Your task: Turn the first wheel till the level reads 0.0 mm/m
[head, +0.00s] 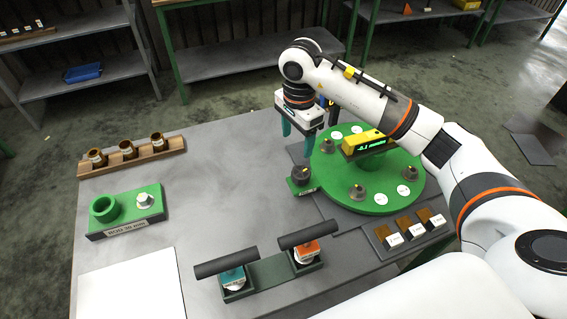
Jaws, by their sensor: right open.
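The level (363,143) is a yellow box with a lit green display, mounted above the middle of the round green plate (378,207). Its digits are too small to read surely. Several grey knob-like wheels stand on the plate: one at the left rear (327,146), one at the front (357,191), one at the right (404,173). I cannot tell which is the first. My right gripper (298,140) has teal fingers, spread open and pointing down. It is empty, left of the left rear wheel and apart from it. My left gripper is not in view.
A dark round knob (301,174) on a green block stands left of the plate. The table's middle is clear.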

